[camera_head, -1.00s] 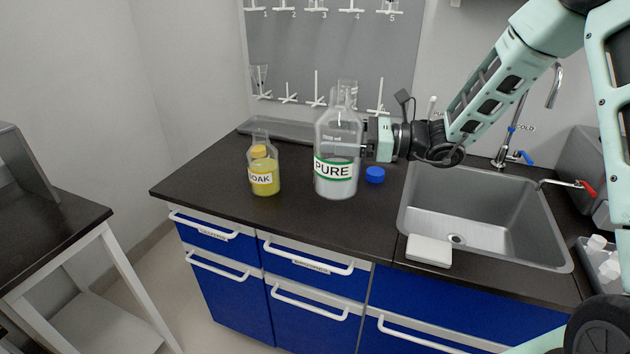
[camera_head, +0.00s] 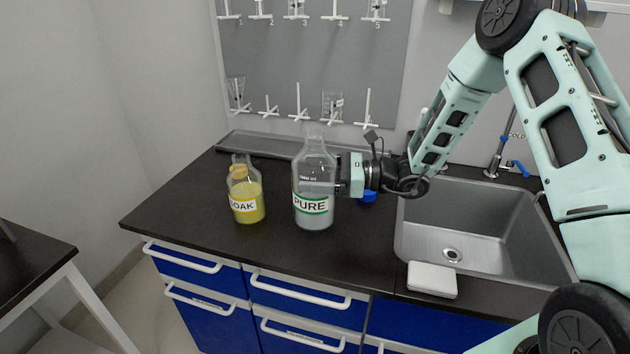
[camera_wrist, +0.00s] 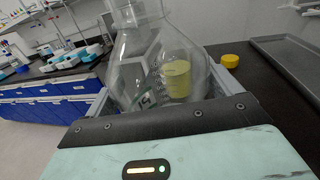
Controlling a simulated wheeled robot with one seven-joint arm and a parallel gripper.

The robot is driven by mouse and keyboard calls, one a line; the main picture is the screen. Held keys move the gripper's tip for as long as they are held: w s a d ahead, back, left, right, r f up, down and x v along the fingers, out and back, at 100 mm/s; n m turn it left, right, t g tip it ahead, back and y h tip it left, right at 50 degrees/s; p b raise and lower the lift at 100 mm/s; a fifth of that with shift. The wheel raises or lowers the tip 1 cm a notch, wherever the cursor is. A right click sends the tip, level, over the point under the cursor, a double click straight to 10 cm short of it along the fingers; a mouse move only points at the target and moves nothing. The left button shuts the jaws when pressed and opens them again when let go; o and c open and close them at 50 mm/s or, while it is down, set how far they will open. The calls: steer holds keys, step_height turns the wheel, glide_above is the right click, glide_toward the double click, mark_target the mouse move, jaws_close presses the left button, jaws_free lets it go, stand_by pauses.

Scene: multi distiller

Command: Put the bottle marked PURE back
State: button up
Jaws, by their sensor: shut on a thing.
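The clear bottle marked PURE (camera_head: 312,208) is upright over the dark counter, to the right of a bottle of yellow liquid. Its base looks at or very near the counter top; I cannot tell if it touches. My gripper (camera_head: 326,187) reaches in from the right and is shut on the bottle's body. In the wrist view, the clear PURE bottle (camera_wrist: 128,50) fills the space between the fingers, its label partly hidden. A blue cap (camera_head: 367,196) lies on the counter, partly hidden behind my gripper.
The yellow-liquid bottle (camera_head: 246,190), label partly readable as "OAK", stands close on the left, near a yellow cap (camera_wrist: 230,61). A grey tray (camera_head: 262,146) lies along the wall below a peg board (camera_head: 310,60). The sink (camera_head: 450,225) is at right.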

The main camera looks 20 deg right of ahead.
steer(key=shift+f, duration=1.2)
steer(key=o, duration=1.6)
steer(key=shift+o, duration=0.2)
steer(key=b+v, duration=0.2)
steer(key=v, duration=1)
